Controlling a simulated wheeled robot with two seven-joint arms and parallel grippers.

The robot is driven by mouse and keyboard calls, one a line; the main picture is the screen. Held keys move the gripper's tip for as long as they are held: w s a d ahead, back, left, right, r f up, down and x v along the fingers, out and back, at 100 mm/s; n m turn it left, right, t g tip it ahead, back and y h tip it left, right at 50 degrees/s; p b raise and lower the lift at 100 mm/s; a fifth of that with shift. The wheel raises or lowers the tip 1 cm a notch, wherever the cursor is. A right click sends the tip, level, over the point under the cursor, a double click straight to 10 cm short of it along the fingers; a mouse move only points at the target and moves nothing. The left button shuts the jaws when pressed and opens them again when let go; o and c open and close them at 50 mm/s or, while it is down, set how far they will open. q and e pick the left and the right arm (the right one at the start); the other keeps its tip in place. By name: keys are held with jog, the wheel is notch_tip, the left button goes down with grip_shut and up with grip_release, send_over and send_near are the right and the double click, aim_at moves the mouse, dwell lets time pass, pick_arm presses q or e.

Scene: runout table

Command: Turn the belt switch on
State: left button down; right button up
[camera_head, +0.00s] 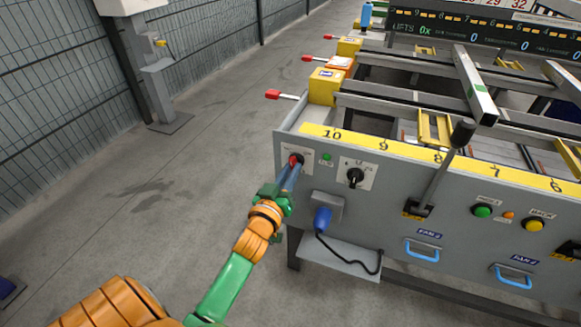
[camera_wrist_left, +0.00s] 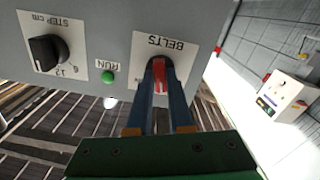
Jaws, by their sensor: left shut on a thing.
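The belt switch (camera_head: 296,159) is a red handle on a white plate at the left end of the grey panel. In the left wrist view the red handle (camera_wrist_left: 159,74) sits under the label BELTS, which appears upside down. My left gripper (camera_head: 293,168) has its blue fingers at the switch. In the left wrist view the fingers (camera_wrist_left: 159,82) are on either side of the red handle, shut on it. The green RUN lamp (camera_wrist_left: 108,77) is beside the plate. The fingers hide part of the handle. My right gripper is not in view.
A black rotary knob (camera_head: 355,176) is right of the switch. A blue plug (camera_head: 323,219) with a black cable hangs below. A black-knobbed lever (camera_head: 462,133) stands farther right, near green and yellow buttons. Open floor lies to the left, up to a mesh fence (camera_head: 60,90).

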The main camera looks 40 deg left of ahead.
pick_arm(q)
jog(key=m+p, duration=0.2)
jog(key=m, duration=0.3)
jog(key=shift+r+m, duration=0.1)
jog(key=shift+m, duration=0.2)
jog(key=m, duration=0.3)
jog(key=shift+p, duration=0.3)
jog(key=shift+a+m, duration=0.1)
jog(key=shift+m, duration=1.8)
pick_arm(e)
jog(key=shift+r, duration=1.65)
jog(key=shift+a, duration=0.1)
pick_arm(q)
jog(key=c, duration=0.8)
grip_release()
